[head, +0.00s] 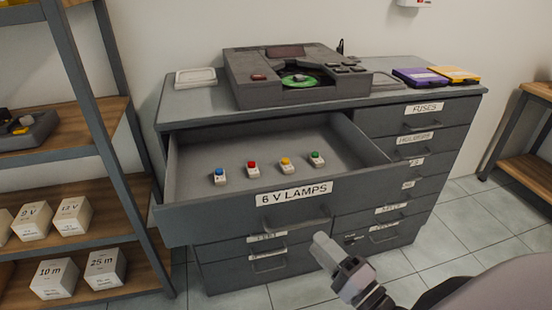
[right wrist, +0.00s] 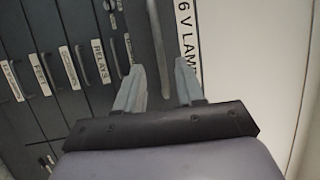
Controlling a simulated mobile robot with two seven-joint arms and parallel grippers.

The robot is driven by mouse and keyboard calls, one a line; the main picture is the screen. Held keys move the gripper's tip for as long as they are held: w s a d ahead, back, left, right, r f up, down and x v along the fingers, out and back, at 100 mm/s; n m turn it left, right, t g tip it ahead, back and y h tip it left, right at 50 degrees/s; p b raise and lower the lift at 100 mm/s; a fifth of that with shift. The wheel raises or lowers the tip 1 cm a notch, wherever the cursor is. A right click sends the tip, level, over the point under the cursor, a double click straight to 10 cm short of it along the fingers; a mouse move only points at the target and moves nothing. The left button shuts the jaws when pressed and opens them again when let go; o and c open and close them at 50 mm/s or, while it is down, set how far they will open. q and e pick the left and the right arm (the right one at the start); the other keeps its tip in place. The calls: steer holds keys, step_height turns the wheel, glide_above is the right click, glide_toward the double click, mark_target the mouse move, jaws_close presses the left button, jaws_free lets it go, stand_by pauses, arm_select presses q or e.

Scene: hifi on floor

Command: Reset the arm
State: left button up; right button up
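My right gripper (head: 322,246) is at the lower middle of the head view, just below and right of the handle (head: 298,222) of the open drawer labelled 6 V LAMPS (head: 235,222). In the right wrist view my right gripper (right wrist: 158,82) has its two fingers clearly apart, with no object seen held between them. The drawer's label (right wrist: 187,35) shows close beyond the fingertips. I cannot tell whether the fingers touch the handle. My left gripper is in neither view.
The drawer juts out from the grey cabinet (head: 440,140) and holds several small coloured lamps (head: 252,169). A record player (head: 290,78) stands on top. A shelf (head: 90,115) with white boxes is at left, another shelf (head: 525,165) at right. Tiled floor (head: 480,225) is clear at right.

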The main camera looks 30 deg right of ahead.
steer(key=s+a+f+n+g, duration=0.4)
steer(key=f+n, duration=0.3)
steer(key=n, duration=0.2)
steer(key=s+a+f+n+g+h, duration=0.1)
steer(key=s+a+f+n+g, duration=0.3)
steer(key=f+n, duration=0.3)
steer(key=shift+a+f+n+g+p, duration=0.15)
steer(key=shift+f+n+g+p, duration=0.25)
steer(key=shift+n+g, duration=0.4)
